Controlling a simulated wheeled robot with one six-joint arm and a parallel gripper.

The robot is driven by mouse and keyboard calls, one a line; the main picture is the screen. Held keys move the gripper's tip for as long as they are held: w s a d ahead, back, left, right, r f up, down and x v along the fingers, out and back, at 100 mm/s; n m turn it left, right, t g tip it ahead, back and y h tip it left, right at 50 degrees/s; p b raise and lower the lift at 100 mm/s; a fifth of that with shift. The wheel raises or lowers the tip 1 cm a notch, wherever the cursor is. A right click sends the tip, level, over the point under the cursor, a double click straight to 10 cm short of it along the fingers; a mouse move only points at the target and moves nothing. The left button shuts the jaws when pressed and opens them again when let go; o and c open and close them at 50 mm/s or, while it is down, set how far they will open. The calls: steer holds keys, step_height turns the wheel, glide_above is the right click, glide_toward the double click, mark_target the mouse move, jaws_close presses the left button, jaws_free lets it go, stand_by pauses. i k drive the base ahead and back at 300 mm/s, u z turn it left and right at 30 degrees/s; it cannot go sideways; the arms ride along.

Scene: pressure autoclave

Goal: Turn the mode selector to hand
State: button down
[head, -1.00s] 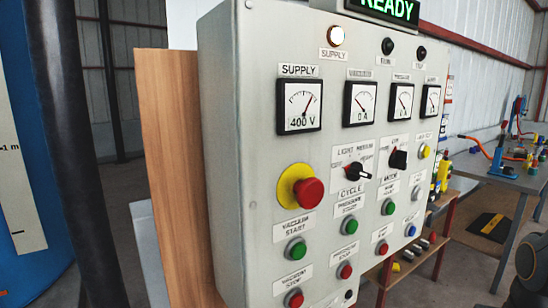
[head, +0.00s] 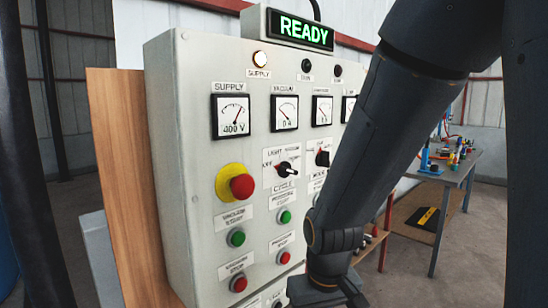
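The mode selector (head: 323,157) is a black rotary knob on the grey control panel (head: 185,120), right of a second selector, labelled cycle (head: 286,169). Its lettering is too small to read, so I cannot tell which position it points to. My arm crosses the right side of the panel, just right of the mode selector. It hides the panel's right columns. My wrist is low, at the bottom edge of the picture, below the selector and apart from it. The fingers of my gripper are out of view.
A red emergency button (head: 241,186) on a yellow collar projects from the panel. Green (head: 236,238) and red (head: 238,284) push buttons sit below it. A lit READY sign (head: 303,31) tops the panel. A workbench (head: 448,172) with tools stands behind at right.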

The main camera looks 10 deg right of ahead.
mark_target(323, 158)
steer(key=u, duration=1.2)
steer(key=k, duration=0.4)
steer(key=z, duration=0.85)
